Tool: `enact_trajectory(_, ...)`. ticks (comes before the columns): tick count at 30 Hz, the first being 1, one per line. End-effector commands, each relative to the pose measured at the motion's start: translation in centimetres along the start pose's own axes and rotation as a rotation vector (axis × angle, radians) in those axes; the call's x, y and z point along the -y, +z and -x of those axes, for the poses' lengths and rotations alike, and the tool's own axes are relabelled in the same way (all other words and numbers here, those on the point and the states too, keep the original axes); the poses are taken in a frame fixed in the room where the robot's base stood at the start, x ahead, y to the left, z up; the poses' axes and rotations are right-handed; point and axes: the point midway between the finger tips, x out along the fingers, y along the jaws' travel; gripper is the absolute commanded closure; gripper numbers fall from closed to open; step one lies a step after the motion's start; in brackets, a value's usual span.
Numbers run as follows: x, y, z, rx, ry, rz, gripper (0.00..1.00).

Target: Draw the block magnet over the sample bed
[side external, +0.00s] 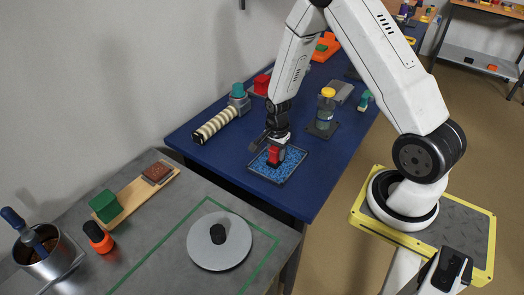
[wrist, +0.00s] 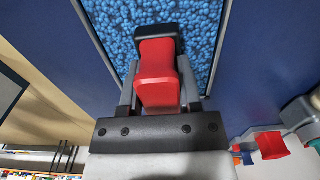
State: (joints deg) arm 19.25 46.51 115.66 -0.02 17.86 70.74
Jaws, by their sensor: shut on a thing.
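The block magnet (wrist: 158,75) has a red body with a black end. My gripper (wrist: 158,95) is shut on its red part, one finger on each side. In the side view the magnet (side external: 274,156) is upright under my gripper (side external: 277,140), over the sample bed. The sample bed (side external: 259,172) is a shallow dark-rimmed tray of blue granules on the blue table. In the wrist view the blue granules (wrist: 110,25) lie behind the magnet's black end. I cannot tell whether the magnet touches the granules.
A striped cylinder (side external: 215,124) lies left of the bed on the blue table (side external: 215,158). A yellow-topped jar (side external: 325,108) stands to the right. The grey bench (side external: 170,230) in front holds a round disc (side external: 205,250) with a black knob. Blue table at the bed's right is clear.

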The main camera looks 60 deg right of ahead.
Motion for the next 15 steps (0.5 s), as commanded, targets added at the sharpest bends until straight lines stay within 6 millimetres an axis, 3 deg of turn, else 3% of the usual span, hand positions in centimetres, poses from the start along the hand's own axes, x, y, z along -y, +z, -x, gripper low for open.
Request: enact_trajectory(15, 0.0, -4.8, -0.1, 0.0, -0.001, -0.003, 1.0)
